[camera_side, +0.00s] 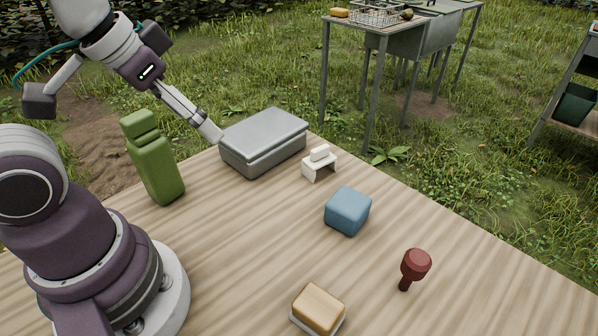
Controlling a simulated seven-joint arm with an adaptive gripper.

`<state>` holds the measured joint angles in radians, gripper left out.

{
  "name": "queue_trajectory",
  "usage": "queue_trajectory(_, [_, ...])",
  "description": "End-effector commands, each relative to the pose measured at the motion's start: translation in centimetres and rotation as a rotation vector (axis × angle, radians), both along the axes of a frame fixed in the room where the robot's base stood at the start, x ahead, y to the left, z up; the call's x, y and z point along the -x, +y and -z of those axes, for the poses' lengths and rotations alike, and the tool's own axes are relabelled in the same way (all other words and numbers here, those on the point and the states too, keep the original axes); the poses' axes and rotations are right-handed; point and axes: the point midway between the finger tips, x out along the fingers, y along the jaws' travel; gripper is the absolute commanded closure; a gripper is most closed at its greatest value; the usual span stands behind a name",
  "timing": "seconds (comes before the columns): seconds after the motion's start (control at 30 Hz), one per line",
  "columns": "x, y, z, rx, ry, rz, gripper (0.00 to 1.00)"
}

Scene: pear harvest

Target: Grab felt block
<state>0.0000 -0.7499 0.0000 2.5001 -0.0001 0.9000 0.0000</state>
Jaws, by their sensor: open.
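Two block-like things lie on the wooden table (240,265). One is a blue block (348,210) with rounded edges, right of the middle. The other is a tan block (319,307) on a pale base, near the bottom edge of the view. I cannot tell from the surface which is felt. My gripper (212,130) is open, at the far left part of the table, beside the left end of a grey lidded box (264,140). It is well away from both blocks, and nothing shows in it.
A green bottle (154,160) stands left of the grey box. A small white object (319,163) sits between the box and the blue block. The table middle is clear. Grass lies beyond.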

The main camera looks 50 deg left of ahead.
Motion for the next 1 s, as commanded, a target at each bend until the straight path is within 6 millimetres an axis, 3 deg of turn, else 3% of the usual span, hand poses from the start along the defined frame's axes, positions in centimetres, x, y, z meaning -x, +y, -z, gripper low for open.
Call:
queue_trajectory(0.27, [0.0, 0.0, 0.1, 0.004, 0.007, -0.003, 0.22])
queue_trajectory(0.37, [-0.5, -0.4, 1.6, 0.055, 0.085, -0.037, 0.22])
queue_trajectory(0.57, [-0.9, -2.7, 8.0, 0.375, 0.419, -0.27, 0.22])
queue_trajectory(0.7, [-0.3, -5.0, 11.7, 0.671, 0.662, -0.522, 0.22])
queue_trajectory(0.83, [0.2, -7.2, 14.0, 0.969, 0.888, -0.81, 0.22])
queue_trajectory(1.0, [0.1, -9.0, 15.2, 1.285, 1.113, -1.143, 0.22])
